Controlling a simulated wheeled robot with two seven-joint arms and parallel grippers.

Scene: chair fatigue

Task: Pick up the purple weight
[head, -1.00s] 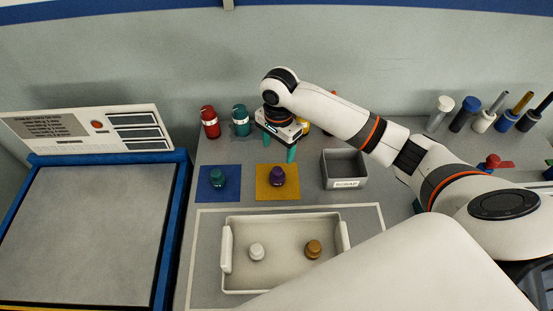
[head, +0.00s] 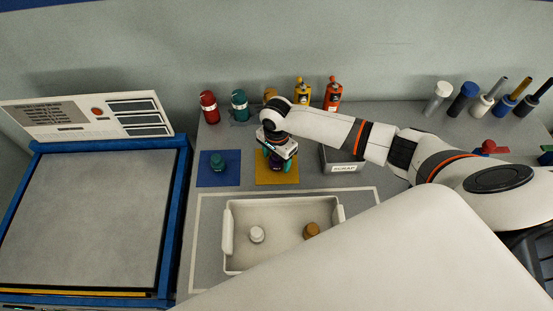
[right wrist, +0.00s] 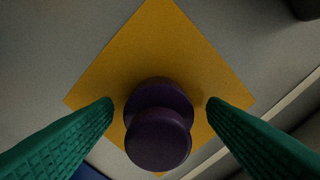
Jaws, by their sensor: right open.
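The purple weight (right wrist: 158,138) stands upright on the yellow mat (right wrist: 160,50), in the middle of the right wrist view. In the head view it is mostly hidden under my right gripper (head: 277,160), and the yellow mat (head: 278,178) shows around it. My right gripper (right wrist: 160,105) is open, with one green finger on each side of the weight. A gap shows between each fingertip and the weight. My left gripper is not in view.
A teal weight (head: 218,163) stands on a blue mat (head: 205,181) to the left. A grey scrap bin (head: 343,168) is close on the right. A pale tray (head: 283,208) with a white weight (head: 257,234) and a brown weight (head: 311,230) lies in front. Bottles stand behind.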

